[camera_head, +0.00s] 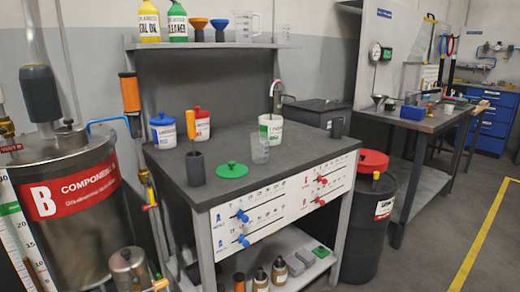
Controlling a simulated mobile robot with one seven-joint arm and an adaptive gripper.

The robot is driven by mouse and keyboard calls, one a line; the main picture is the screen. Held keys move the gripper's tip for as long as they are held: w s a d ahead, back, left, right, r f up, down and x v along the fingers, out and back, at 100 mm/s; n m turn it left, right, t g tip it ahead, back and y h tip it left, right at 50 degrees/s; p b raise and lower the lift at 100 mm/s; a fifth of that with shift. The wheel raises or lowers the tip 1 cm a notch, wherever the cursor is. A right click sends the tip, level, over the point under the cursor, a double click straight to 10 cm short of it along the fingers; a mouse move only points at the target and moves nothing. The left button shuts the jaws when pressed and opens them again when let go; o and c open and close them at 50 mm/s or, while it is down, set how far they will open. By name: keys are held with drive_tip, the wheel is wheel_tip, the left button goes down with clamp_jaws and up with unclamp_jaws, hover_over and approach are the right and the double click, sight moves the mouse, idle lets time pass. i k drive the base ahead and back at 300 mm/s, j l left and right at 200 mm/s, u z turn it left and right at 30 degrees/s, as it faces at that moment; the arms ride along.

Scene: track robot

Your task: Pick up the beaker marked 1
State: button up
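A small clear beaker (260,150) stands upright on the dark worktop (300,148), just in front of an open white container with a green-marked label (271,129). A larger clear graduated beaker (246,27) stands on the upper shelf, with another small clear vessel (283,33) to its right. I cannot read a number 1 on any of them. My gripper is not in view.
Blue-lidded (163,131) and red-lidded (198,125) containers stand behind. A metal tank (75,205) stands left, a black drum (373,220) right.

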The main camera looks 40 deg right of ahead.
sight(260, 141)
drive_tip(key=l, duration=1.8)
drive_tip(key=i+j, duration=0.15)
drive_tip(key=i, duration=0.4)
drive_tip(key=z, duration=0.05)
